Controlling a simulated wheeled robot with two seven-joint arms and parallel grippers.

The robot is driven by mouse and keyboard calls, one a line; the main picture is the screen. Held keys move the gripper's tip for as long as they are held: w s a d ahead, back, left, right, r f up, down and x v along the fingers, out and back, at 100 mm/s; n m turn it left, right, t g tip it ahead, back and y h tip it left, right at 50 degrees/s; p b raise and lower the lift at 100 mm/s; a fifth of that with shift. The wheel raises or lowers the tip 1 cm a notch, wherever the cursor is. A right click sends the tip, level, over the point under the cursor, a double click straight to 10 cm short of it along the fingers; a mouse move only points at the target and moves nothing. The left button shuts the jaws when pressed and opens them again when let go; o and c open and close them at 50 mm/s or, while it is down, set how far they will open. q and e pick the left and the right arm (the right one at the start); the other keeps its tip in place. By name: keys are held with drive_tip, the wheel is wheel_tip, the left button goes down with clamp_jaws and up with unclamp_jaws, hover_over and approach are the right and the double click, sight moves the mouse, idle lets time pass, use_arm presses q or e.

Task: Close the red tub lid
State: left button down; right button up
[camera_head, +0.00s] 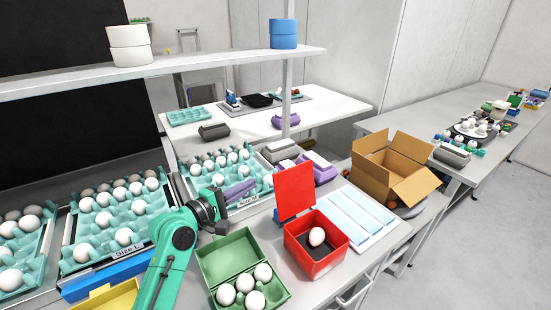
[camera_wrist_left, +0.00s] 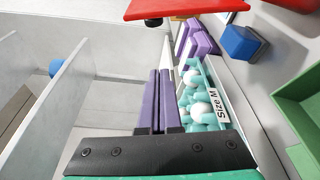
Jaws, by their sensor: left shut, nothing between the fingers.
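The red tub (camera_head: 316,257) stands on the table at the front right, with one white egg (camera_head: 317,236) inside. Its red lid (camera_head: 295,191) stands upright, open, at the tub's back-left edge. My left gripper (camera_head: 243,190) is left of the lid, apart from it, with purple fingers shut and empty. In the left wrist view the shut fingers (camera_wrist_left: 158,102) point toward the top, and a red panel (camera_wrist_left: 185,8), likely the lid, shows at the top edge. My right gripper is in neither view.
A green open carton (camera_head: 235,262) with several eggs sits left of the tub. Egg trays labelled Size L (camera_head: 120,252) and Size M (camera_head: 246,201) lie behind. A white and light-blue panel (camera_head: 357,215) and a cardboard box (camera_head: 392,170) are to the right.

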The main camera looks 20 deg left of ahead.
sight(279, 175)
use_arm(q)
drive_tip(key=r+p+x, duration=0.1)
drive_tip(key=p+x, duration=0.2)
drive_tip(key=x, duration=0.7)
drive_tip(key=s+d+p, duration=0.2)
drive_tip(key=s+d, duration=0.1)
drive_tip(key=shift+r, duration=0.3)
drive_tip(key=shift+w+f, duration=0.15)
drive_tip(key=shift+w, duration=0.1)
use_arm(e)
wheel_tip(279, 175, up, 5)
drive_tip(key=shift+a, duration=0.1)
